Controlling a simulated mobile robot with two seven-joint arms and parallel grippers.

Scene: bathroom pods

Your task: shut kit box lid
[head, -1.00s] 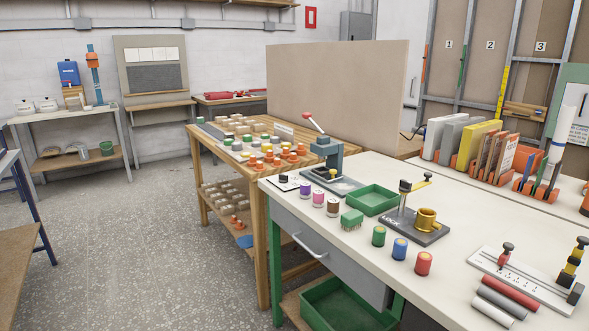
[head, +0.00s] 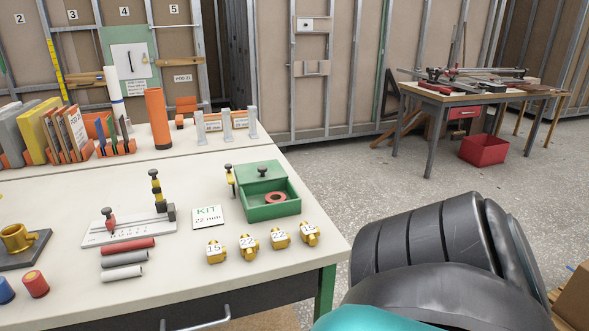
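The green kit box (head: 272,212) stands on the white workbench near its right end. Its green lid (head: 258,178), with a dark knob on top, covers only the back part of the box. The front part is open and a red ring (head: 276,197) shows inside. A white card reading "KIT 22 mm" (head: 208,216) lies to the left of the box. Neither of my grippers is in view.
Several brass fittings with number tags (head: 248,247) stand in front of the box. A grey fixture (head: 130,228) and three rods (head: 124,258) lie to the left. A dark arm part of mine fills the lower right. Floor is open beyond the bench's right edge.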

